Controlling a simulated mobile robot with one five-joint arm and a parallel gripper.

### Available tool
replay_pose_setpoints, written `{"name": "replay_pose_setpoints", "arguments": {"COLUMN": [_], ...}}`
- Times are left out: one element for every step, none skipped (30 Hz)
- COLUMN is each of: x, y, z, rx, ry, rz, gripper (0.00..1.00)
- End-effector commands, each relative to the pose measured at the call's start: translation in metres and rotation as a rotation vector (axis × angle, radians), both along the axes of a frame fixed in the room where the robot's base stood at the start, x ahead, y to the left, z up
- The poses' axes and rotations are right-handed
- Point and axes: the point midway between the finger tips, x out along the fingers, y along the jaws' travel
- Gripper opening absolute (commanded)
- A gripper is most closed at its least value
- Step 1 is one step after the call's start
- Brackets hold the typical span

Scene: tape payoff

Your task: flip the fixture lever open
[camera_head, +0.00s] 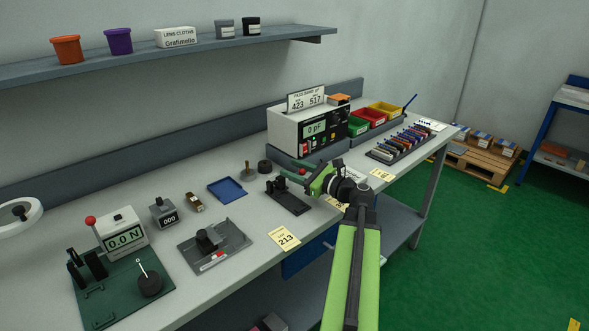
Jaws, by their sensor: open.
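A small dark fixture (288,201) with upright black parts lies on the bench below the meter. A red ball (302,171), which looks like a lever knob, shows at the tips of my gripper (308,178). My gripper is open and reaches in from the right, above the fixture's right end. Whether its jaws surround the red ball or only stand beside it, I cannot tell. The lever's arm is mostly hidden by my gripper.
The meter (307,130) stands close behind my gripper. A green test stand (125,293), with its own red knob (90,220), is at the left front. A grey plate fixture (232,236), blue tray (236,184) and rack of coloured pieces (405,143) occupy the bench. A shelf (170,55) hangs above.

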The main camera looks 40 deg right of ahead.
Motion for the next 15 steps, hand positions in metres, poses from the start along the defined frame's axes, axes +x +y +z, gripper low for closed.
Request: {"name": "replay_pose_setpoints", "arguments": {"x": [-0.0016,-0.0024,-0.0033,-0.0038,-0.0043,-0.0048,-0.0051,-0.0054,-0.0057,-0.006,-0.0061,-0.0063,-0.0064,-0.0065,-0.0067], "y": [-0.0023,-0.0033,-0.0046,-0.0053,-0.0061,-0.0068,-0.0072,-0.0077,-0.008,-0.0083,-0.0085,-0.0088,-0.0089,-0.009,-0.0091], "z": [0.0,0.0,0.0,0.0,0.0,0.0,0.0,0.0,0.0,-0.0001,-0.0001,-0.0001,-0.0001,-0.0002,-0.0002], "rx": [0.0,0.0,0.0,0.0,0.0,0.0,0.0,0.0,0.0,0.0,0.0,0.0,0.0,0.0,0.0], "ry": [0.0,0.0,0.0,0.0,0.0,0.0,0.0,0.0,0.0,0.001,0.0,0.0,0.0,0.0,0.0], "rz": [-0.004,-0.005,-0.007,-0.008,-0.009,-0.01,-0.011,-0.011,-0.012,-0.012,-0.013,-0.013,-0.013,-0.013,-0.013], "gripper": [0.42,0.41,0.36,0.32,0.28,0.23,0.19,0.15,0.1,0.06,0.02,0.0,0.0,0.0,0.0]}}
